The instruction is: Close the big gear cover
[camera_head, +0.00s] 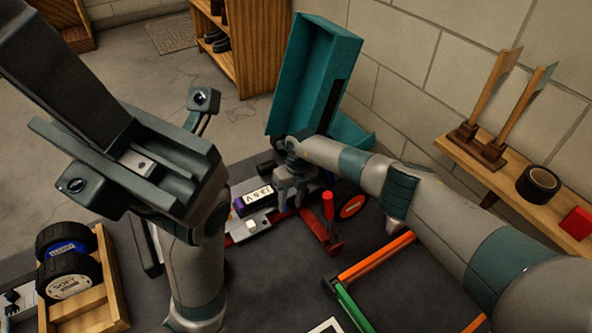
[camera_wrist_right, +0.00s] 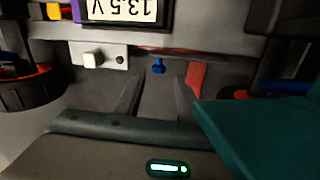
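My right gripper (camera_head: 292,195) points down over the racecar chassis, beside a purple-cased display (camera_head: 252,198) reading 13.5 V. In the right wrist view its two dark fingers (camera_wrist_right: 158,100) are apart with nothing held between them. A small blue knob (camera_wrist_right: 158,65) shows just beyond the fingers, with a red part (camera_wrist_right: 195,75) to its right. I cannot make out the big gear cover for certain; the gripper hides part of the chassis. My left gripper (camera_head: 140,160) is raised large in the left foreground, away from the car; its finger opening is unclear.
An open teal box (camera_head: 312,75) stands close behind my right gripper. A red-handled tool (camera_head: 328,210) and an orange-green frame (camera_head: 375,257) lie to the right. Wheels (camera_head: 68,270) sit in a wooden holder at left. A wall shelf (camera_head: 460,150) is at right.

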